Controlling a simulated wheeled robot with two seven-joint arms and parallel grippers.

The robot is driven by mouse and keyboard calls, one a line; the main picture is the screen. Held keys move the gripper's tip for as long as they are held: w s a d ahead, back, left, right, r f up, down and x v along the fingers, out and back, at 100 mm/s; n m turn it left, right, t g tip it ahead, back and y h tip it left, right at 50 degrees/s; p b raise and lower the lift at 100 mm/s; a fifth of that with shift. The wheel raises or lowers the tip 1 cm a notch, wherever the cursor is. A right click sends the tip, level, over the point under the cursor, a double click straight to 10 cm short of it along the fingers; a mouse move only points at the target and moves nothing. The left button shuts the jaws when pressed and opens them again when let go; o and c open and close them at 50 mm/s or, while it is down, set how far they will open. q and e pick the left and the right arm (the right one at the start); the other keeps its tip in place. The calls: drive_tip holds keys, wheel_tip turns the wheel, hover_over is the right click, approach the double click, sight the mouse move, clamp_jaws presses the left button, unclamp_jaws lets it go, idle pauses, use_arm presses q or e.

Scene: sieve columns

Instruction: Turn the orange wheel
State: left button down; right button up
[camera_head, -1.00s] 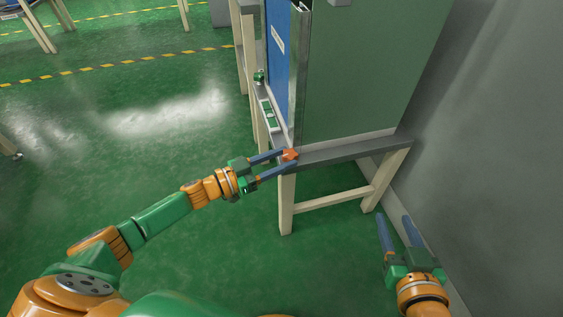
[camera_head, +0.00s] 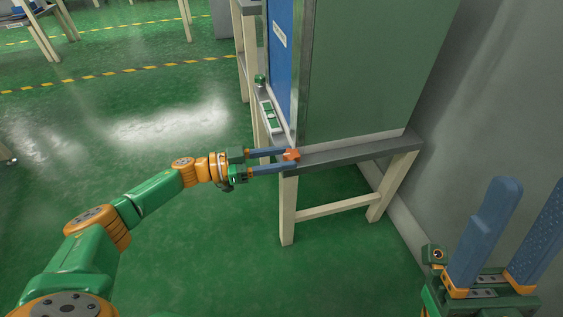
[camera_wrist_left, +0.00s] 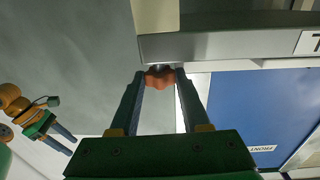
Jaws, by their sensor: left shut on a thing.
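The orange wheel (camera_head: 291,155) is a small lobed knob at the front corner of the grey-topped stand, under the cabinet's edge. It also shows in the left wrist view (camera_wrist_left: 160,78), between the fingertips. My left gripper (camera_head: 293,157) reaches it from the left, with its two blue fingers on either side, shut on the wheel. In the left wrist view the fingers (camera_wrist_left: 160,82) close in on its two sides. My right gripper (camera_head: 530,200) is at the lower right, well apart from the wheel, its two blue fingers spread and nothing between them.
The tall cabinet (camera_head: 365,75) with a blue front (camera_head: 280,60) stands on a stand with cream legs (camera_head: 287,210). A green-and-white panel (camera_head: 268,115) and a green knob (camera_head: 260,79) lie along its front. A grey wall (camera_head: 480,110) is at right.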

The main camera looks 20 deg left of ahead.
use_arm(q)
drive_tip(key=shift+m+g+b, duration=0.3)
drive_tip(key=shift+g+b, duration=0.1)
drive_tip(key=shift+b, duration=0.05)
idle(0.3)
drive_tip(key=shift+c, duration=1.8)
unclamp_jaws()
drive_tip(key=shift+a, duration=0.15)
drive_tip(key=p+v, duration=0.1)
drive_tip(key=v, duration=0.5)
drive_tip(key=shift+s+a, duration=0.15)
drive_tip(key=shift+a, duration=0.2)
drive_tip(key=shift+f, duration=0.1)
